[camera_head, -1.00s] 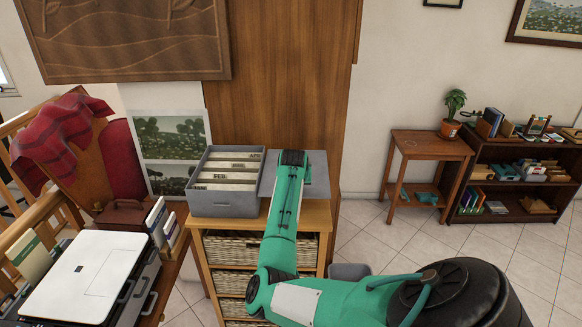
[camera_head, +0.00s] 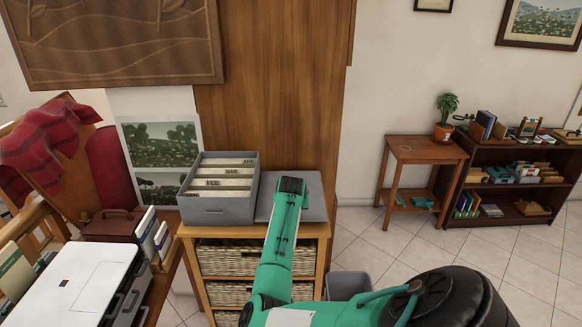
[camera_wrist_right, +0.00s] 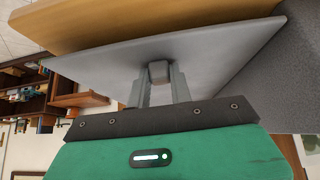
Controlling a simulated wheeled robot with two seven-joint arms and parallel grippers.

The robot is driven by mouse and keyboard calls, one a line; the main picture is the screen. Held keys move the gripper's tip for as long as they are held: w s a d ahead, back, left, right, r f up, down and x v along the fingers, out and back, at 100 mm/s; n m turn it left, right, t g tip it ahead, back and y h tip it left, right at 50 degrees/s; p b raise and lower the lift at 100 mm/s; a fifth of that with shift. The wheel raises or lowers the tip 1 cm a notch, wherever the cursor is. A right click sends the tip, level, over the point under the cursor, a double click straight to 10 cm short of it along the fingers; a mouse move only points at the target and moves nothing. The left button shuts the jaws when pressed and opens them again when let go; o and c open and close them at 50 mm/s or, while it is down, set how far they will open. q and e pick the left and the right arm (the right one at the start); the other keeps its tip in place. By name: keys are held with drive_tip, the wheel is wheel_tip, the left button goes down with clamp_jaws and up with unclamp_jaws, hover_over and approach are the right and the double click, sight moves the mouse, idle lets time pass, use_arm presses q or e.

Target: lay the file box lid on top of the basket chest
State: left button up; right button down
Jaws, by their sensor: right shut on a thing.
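The file box lid (camera_head: 316,207) is a flat grey panel. It lies level over the right part of the top of the basket chest (camera_head: 324,232), a light wood unit with wicker baskets. I cannot tell whether it touches the wood. My right gripper (camera_head: 291,186) is over the lid from above. In the right wrist view my right gripper (camera_wrist_right: 158,90) is shut on the small grey knob of the lid (camera_wrist_right: 215,55), and the chest's wooden top (camera_wrist_right: 150,22) shows close behind it. My left gripper is out of view.
The open grey file box (camera_head: 220,211) with several divider cards stands on the chest's left part, close beside the lid. A printer (camera_head: 75,280) and binders are at the left. A grey bin (camera_head: 347,284) stands right of the chest. A small side table (camera_head: 428,152) is farther right.

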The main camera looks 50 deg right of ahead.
idle(0.4)
drive_tip(key=shift+f, duration=0.2)
drive_tip(key=shift+f, duration=0.35)
drive_tip(key=c, duration=0.9)
unclamp_jaws()
drive_tip(key=shift+f, duration=0.1)
wheel_tip(320, 180, up, 7)
drive_tip(key=p, duration=0.7)
